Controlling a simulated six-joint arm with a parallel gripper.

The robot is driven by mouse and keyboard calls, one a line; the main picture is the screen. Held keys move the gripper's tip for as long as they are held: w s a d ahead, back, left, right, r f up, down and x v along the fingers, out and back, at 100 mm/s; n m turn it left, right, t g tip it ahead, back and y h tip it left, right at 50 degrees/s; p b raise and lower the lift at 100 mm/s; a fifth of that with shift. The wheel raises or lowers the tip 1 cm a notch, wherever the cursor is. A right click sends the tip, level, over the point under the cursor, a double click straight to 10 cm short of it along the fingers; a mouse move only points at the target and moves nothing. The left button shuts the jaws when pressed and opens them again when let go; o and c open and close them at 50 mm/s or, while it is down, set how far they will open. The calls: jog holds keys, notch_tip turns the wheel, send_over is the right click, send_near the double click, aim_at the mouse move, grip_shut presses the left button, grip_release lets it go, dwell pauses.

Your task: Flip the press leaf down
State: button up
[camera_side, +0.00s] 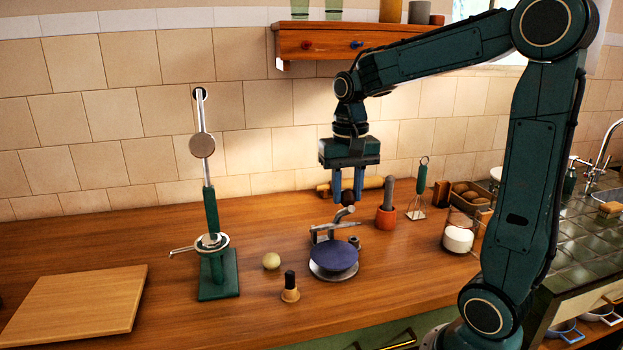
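A small press (333,258) with a round metal base and a dark blue disc stands on the wooden counter, centre. Metal bars and a curved arm rise behind the disc and end in a black knob (348,198). I cannot tell clearly which of these parts is the leaf. My gripper (348,196) points straight down above the rear of the press. Its two blue fingers are apart, with the knob between or just behind their tips. Whether they touch or grip the knob is not clear.
A green lever stand (217,270) stands left, with a pale ball (271,261) and a small stamp (290,287) nearby. A red mortar with pestle (386,215) is close right of the press. A cutting board (75,305) lies far left. A shelf (345,42) hangs above.

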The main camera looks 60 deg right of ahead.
aim_at(352, 210)
jog(key=shift+s+a, duration=0.1)
grip_shut()
jog(key=shift+s+a+f+t+h, duration=0.3)
jog(key=shift+s+a+f, duration=0.1)
jog(key=shift+a+f, duration=0.15)
jog(key=shift+s+a+f+t+h, duration=0.25)
jog(key=shift+s+a+f, duration=0.1)
jog(key=shift+f, duration=0.25)
jog(key=shift+s+a+f+t+h, duration=0.25)
jog(key=shift+s+a+f, duration=0.1)
jog(key=shift+f, duration=0.25)
jog(key=shift+t+h, duration=0.7)
jog(key=shift+s+a+f, duration=0.3)
jog(key=shift+f, duration=0.3)
jog(key=shift+s+a+f, duration=0.25)
jog(key=shift+f, duration=0.4)
jog(key=shift+s+a+f, duration=0.3)
jog(key=shift+f, duration=0.3)
jog(key=o, duration=1)
grip_release()
jog(key=shift+o, duration=0.2)
jog(key=shift+s, duration=0.1)
jog(key=v, duration=1.3)
jog(key=shift+r, duration=0.4)
